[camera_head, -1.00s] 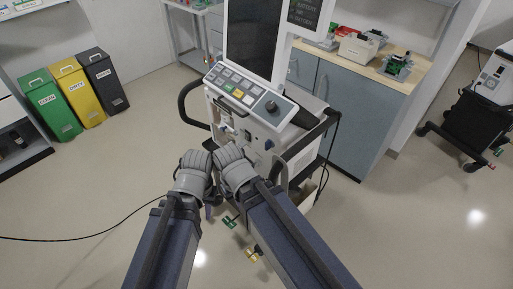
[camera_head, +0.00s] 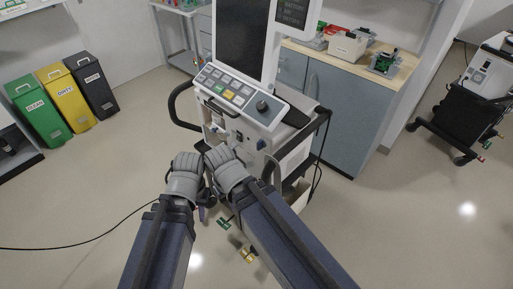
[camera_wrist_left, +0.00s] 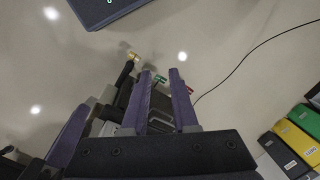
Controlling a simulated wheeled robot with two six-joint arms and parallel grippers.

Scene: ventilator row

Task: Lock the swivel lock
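The ventilator (camera_head: 262,145) stands upright in front of me on a wheeled base. Small coloured pedals show low at its base: a green one (camera_head: 224,223) and a gold one (camera_head: 248,254). I cannot tell which is the swivel lock. In the left wrist view the gold pedal (camera_wrist_left: 133,57), the green pedal (camera_wrist_left: 160,78) and a red one (camera_wrist_left: 189,90) show near the fingers. My left gripper (camera_wrist_left: 163,72) is open and empty, its purple fingers apart, with the green pedal seen between them. My right gripper's wrist (camera_head: 225,168) is beside the left one; its fingertips are hidden in the head view.
Green, yellow and black bins (camera_head: 66,98) stand at the left. A cabinet with a wooden top (camera_head: 345,60) is behind the ventilator. A black cart (camera_head: 462,120) stands at the right. A cable (camera_head: 85,245) lies on the left floor. Open floor lies left and right.

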